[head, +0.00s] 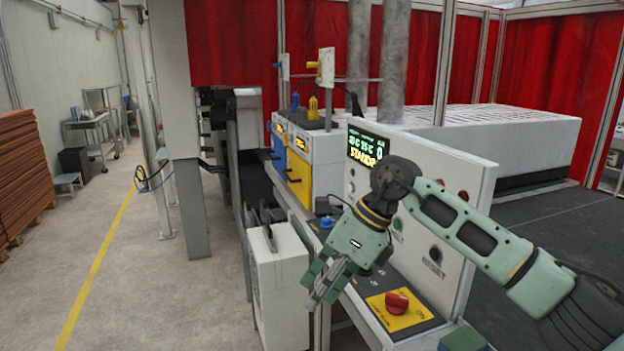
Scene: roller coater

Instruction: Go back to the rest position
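My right gripper (328,280) hangs in front of the control panel of the roller coater, pointing down and to the left. Its fingers look empty, and I cannot tell how far apart they are. My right arm reaches in from the lower right. The white control box (453,187) has a display (367,147) reading "STANDBY" in part, with my wrist covering some of its front. A red rotary switch (397,301) on a yellow plate sits below, apart from the gripper.
Blue and yellow units (297,172) stand behind the panel. A white cabinet (279,285) stands below, left of the gripper. Open floor (135,270) with a yellow line lies to the left. Stacked brown boards (22,170) and a cart (95,130) are at far left. Red curtains (235,45) hang behind.

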